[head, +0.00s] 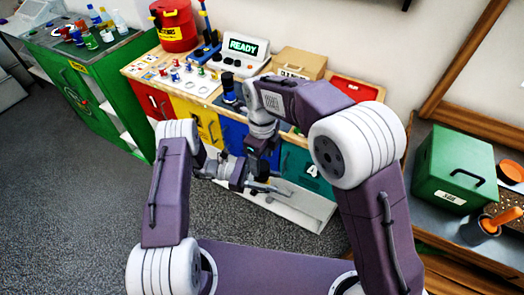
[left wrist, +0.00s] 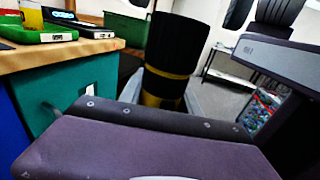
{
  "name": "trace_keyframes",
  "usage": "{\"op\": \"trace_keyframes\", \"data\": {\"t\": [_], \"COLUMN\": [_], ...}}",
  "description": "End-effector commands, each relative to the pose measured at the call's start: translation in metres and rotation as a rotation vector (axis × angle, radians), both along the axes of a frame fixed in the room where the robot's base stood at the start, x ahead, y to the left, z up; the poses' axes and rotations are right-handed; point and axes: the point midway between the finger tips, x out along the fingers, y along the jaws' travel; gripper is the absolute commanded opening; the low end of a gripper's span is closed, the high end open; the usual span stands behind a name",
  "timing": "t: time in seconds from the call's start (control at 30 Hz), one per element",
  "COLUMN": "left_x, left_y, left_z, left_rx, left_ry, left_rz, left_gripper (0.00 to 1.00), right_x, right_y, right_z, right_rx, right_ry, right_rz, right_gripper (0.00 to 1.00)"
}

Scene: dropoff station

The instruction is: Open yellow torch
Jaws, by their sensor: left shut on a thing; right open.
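The yellow torch (left wrist: 172,62) shows in the left wrist view as a black cylinder with a yellow band and a yellow lower part. It stands nearly upright, slightly tilted, between the grey fingers of my left gripper (left wrist: 160,98), which is shut on it. In the head view my left gripper (head: 256,186) is low, in front of the cabinet. My right gripper (head: 262,150) is open just above it, pointing down. The torch is hard to make out in the head view among the dark gripper parts. I cannot tell whether the right gripper touches it.
Behind is a workbench (head: 138,74) with coloured doors, small parts, a READY display (head: 243,46), a red bucket (head: 175,26) and a cardboard box (head: 299,63). A dark cylinder (head: 230,86) stands there. A green box (head: 455,160) is at right. Left floor is clear.

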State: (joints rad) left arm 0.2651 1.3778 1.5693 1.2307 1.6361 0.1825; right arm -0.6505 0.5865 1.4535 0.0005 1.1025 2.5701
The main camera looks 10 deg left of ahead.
Motion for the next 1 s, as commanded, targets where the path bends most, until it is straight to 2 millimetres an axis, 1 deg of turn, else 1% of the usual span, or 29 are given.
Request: {"op": "trace_keyframes", "data": {"t": [0.03,0.2,0.33,0.53,0.57,0.6,0.67,0.7,0.77,0.8,0.9,0.97,1.0], "left_x": [0.0,0.0,0.0,0.0,0.0,0.0,0.0,0.0,0.0,0.0,0.0,0.0,0.0], "left_y": [0.0,0.0,0.0,0.0,0.0,0.0,0.0,0.0,0.0,0.0,0.0,0.0,0.0], "left_z": [0.001,0.001,0.001,0.001,0.001,0.001,0.001,0.001,0.001,0.001,0.001,0.001,0.001], "left_rx": [-0.001,-0.001,-0.001,-0.001,-0.001,-0.001,-0.001,-0.001,-0.001,-0.001,-0.001,-0.001,-0.001], "left_ry": [0.0,0.0,0.0,0.0,0.0,0.0,0.0,0.0,-0.001,-0.001,-0.001,-0.001,-0.001], "left_rz": [0.0,0.0,0.0,0.0,0.0,0.0,0.0,0.0,0.0,0.0,0.0,0.0,0.0], "left_gripper": [0.0,0.0,0.0,0.0,0.0,0.0,0.0,0.0,0.0,0.0,0.0,0.0,0.0], "right_x": [-0.001,0.0,0.0,0.0,0.0,0.0,0.0,0.0,0.0,0.0,0.0,0.0,0.001], "right_y": [-0.001,0.0,0.0,0.0,0.0,0.0,0.0,0.0,0.0,0.0,0.0,0.0,0.0], "right_z": [-0.01,-0.033,-0.04,-0.041,-0.041,-0.041,-0.041,-0.04,-0.04,-0.04,-0.04,-0.04,-0.04], "right_rx": [-0.003,-0.001,0.0,0.001,0.001,0.001,0.001,0.001,0.001,0.001,0.001,0.001,0.001], "right_ry": [0.004,0.001,0.0,-0.001,-0.001,-0.001,-0.001,-0.001,-0.001,-0.001,-0.001,-0.001,-0.001], "right_rz": [0.0,0.0,0.001,0.001,0.001,0.001,0.001,0.001,0.001,0.001,0.041,0.133,0.229], "right_gripper": [0.61,0.61,0.61,0.61,0.58,0.47,0.3,0.19,0.03,0.0,0.0,0.0,0.0]}}
